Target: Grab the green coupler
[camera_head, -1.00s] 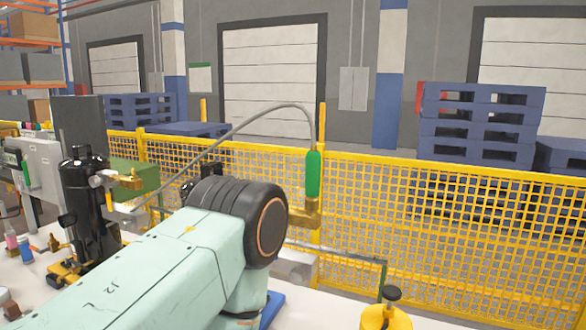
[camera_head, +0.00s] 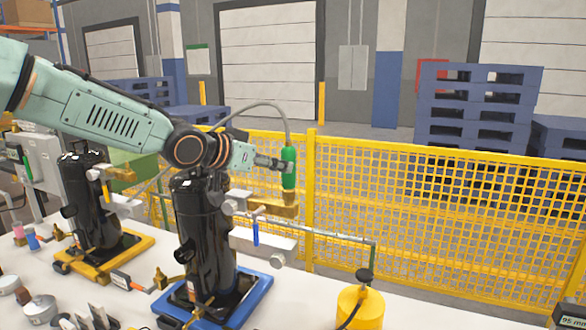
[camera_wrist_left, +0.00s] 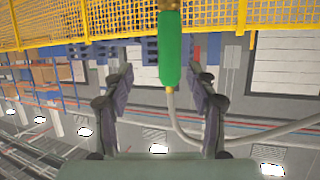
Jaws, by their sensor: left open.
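The green coupler (camera_head: 289,168) stands upright on a brass fitting (camera_head: 274,209), with a grey hose (camera_head: 262,106) arching from its top. My left gripper (camera_head: 281,164) reaches it from the left at mid-height. In the left wrist view the coupler (camera_wrist_left: 169,55) lies between the two spread fingers of my left gripper (camera_wrist_left: 162,78), with a visible gap on each side. The fingers are open and not closed on it. My right gripper is not in view.
A black compressor (camera_head: 205,240) on a blue base (camera_head: 252,300) stands below my left arm. Another black compressor (camera_head: 92,205) is to its left. A yellow mesh fence (camera_head: 430,210) runs behind the coupler. A yellow canister (camera_head: 360,308) stands at the front right.

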